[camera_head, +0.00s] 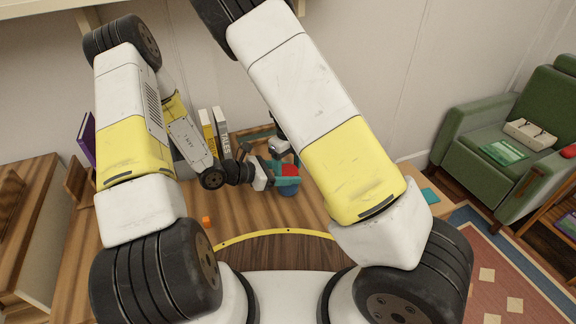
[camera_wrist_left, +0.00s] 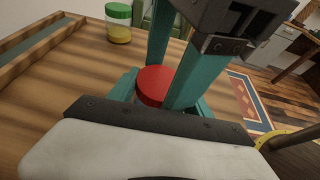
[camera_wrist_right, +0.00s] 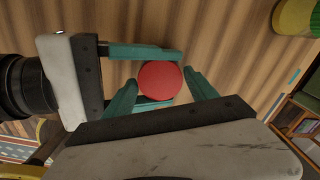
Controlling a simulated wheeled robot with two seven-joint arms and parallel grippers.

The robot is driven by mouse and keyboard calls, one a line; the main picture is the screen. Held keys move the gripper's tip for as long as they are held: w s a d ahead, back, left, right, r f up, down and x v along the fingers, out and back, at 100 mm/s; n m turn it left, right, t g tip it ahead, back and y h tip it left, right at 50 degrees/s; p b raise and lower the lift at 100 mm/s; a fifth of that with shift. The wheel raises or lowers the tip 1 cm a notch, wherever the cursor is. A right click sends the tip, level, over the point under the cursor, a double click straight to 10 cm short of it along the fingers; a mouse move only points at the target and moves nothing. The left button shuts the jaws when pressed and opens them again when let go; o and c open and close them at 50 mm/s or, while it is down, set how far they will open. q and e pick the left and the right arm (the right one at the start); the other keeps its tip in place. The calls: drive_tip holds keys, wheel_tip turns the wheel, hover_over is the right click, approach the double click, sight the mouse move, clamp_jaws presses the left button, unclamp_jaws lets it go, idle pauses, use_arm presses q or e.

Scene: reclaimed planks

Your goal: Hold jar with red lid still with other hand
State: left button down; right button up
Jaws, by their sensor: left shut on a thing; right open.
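The jar with the red lid (camera_head: 289,169) stands on the wooden table, its body mostly hidden by the grippers. Its lid shows in the left wrist view (camera_wrist_left: 155,84) and, from above, in the right wrist view (camera_wrist_right: 160,80). My left gripper (camera_head: 284,181) comes in low from the left and is shut on the jar's body below the lid. My right gripper (camera_wrist_right: 161,79) is above the jar, open, with one teal finger on each side of the red lid. I cannot tell whether its fingers touch the lid.
A jar with a green lid (camera_wrist_left: 118,22) and yellow contents stands apart on the table. Upright books (camera_head: 215,133) stand at the back. A green armchair (camera_head: 505,125) is at right.

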use_arm(q)
drive_tip(key=shift+s+a+f, duration=0.1)
drive_tip(key=shift+a+f, duration=0.1)
drive_tip(key=shift+f, duration=0.2)
use_arm(e)
drive_tip(key=c, duration=1)
drive_tip(key=o, duration=1.3)
drive_tip(key=shift+r, duration=2.3)
use_arm(q)
drive_tip(key=c, duration=0.6)
unclamp_jaws()
drive_tip(key=shift+o, duration=1.1)
drive_tip(key=shift+d+r, duration=0.1)
drive_tip(key=shift+r, duration=0.05)
